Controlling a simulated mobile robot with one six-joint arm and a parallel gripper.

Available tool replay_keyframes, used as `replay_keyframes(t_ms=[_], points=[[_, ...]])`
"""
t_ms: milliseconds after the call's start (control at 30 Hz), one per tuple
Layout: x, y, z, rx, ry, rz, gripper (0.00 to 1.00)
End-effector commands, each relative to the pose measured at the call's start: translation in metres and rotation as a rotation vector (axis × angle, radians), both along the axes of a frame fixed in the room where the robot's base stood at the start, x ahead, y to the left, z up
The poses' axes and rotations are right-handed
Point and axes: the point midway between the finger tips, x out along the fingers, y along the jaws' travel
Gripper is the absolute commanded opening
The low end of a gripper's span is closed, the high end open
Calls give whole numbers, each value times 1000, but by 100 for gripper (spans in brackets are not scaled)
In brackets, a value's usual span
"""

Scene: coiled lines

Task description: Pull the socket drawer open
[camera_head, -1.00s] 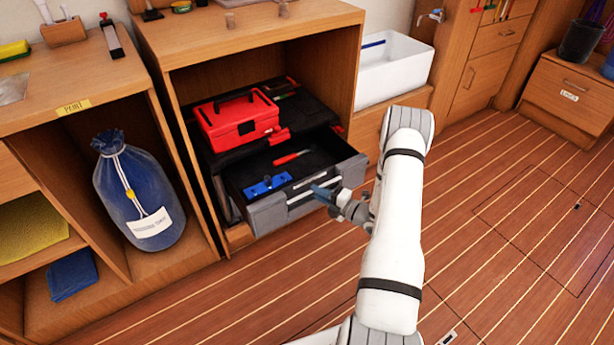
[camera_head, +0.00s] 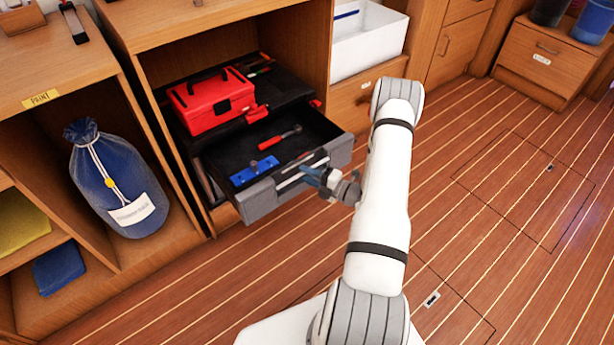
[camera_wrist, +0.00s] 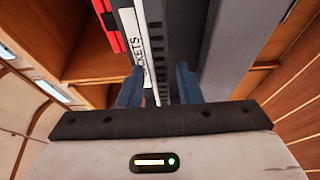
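The socket drawer (camera_head: 262,204) is a grey-fronted drawer standing well out of the dark tool chest in the wooden cabinet. A blue socket holder (camera_head: 254,171) and a red-handled ratchet (camera_head: 280,138) lie inside it. A pale bar handle (camera_head: 290,181) runs along its front. My gripper (camera_head: 318,174) is at the right part of this handle. A white label reading "SOCKETS" (camera_wrist: 133,38) is partly hidden there.
A red toolbox (camera_head: 213,98) sits on the dark chest. A blue sack (camera_head: 117,180) fills the bay to the left. A white bin (camera_head: 366,42) stands at the right. The plank floor (camera_head: 490,200) in front of the drawer and to the right is clear.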

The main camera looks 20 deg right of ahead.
Motion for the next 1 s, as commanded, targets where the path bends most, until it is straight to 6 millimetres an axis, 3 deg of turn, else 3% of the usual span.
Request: replay_keyframes(t_ms=[367, 733, 1000], points=[[-4, -1, 0, 3, 3, 3, 38], [-51, -35, 1, 3, 3, 0, 38], [-65, -44, 0, 2, 1, 3, 38]])
